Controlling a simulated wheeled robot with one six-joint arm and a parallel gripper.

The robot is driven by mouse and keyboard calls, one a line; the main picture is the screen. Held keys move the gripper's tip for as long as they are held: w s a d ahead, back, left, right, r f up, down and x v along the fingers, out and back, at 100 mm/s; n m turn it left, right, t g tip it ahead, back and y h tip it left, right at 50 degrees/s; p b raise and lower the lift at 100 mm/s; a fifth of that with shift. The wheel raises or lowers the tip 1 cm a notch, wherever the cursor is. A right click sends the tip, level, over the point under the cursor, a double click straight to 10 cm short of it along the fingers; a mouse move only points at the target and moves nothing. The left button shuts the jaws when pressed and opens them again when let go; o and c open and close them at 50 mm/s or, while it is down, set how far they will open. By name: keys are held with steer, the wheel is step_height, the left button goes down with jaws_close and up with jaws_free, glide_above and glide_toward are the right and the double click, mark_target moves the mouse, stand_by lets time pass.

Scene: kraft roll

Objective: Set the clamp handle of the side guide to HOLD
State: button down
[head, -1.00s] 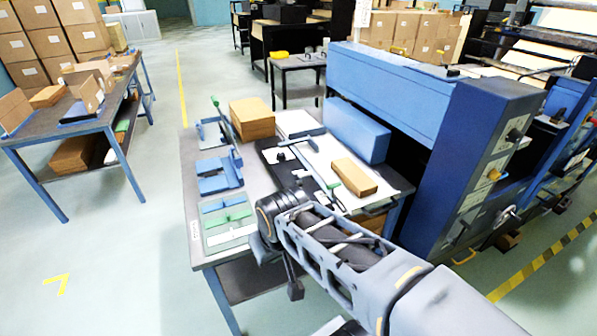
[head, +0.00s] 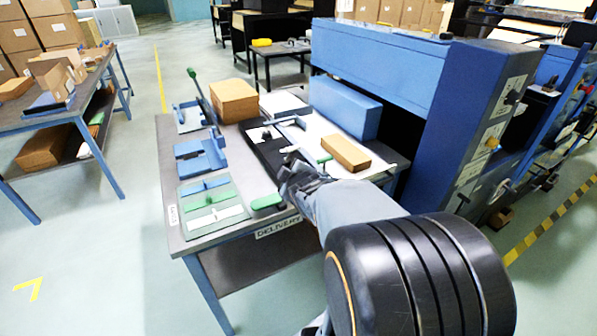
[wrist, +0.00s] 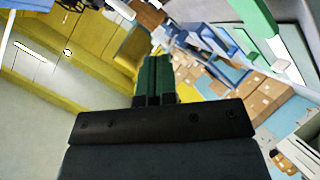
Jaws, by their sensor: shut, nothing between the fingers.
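A green handle (head: 267,202) sticks out at the front edge of the delivery table, beside the dark plate (head: 268,155) of what looks like the side guide. A bright green part, probably that handle, shows at the upper right of the wrist view (wrist: 258,18). My gripper (head: 288,182) is above the table's front edge, just right of and above the handle in the head view; I cannot tell whether they touch. In the wrist view its dark green fingers (wrist: 153,72) are together and empty. No HOLD mark is readable, so the handle's setting cannot be told.
The table (head: 173,230) carries a blue fixture with a green lever (head: 200,85), a card with green and white strips (head: 212,205), a cardboard stack (head: 234,98) and a brown block (head: 345,152). The blue machine (head: 455,130) stands at right.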

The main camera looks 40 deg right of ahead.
mark_target(296, 149)
steer(key=s+d+f+n+t+y+b, duration=0.1)
steer(key=s+d+f+n+t+b, duration=0.1)
steer(key=d+f+n+t+b, duration=0.4)
steer(key=d+n+t+b, duration=0.1)
steer(key=d+n+t, duration=0.1)
steer(key=n, duration=0.1)
steer(key=shift+d+f+n+y+b, duration=0.3)
steer(key=shift+d+f+n+b, duration=0.05)
steer(key=shift+f+n+b, duration=0.05)
steer(key=x, duration=1.3)
steer(key=shift+w+r+p, duration=0.15)
steer(key=shift+w+p, duration=0.2)
steer(key=shift+w, duration=0.05)
steer(key=shift+d+r, duration=0.1)
steer(key=shift+r, duration=0.05)
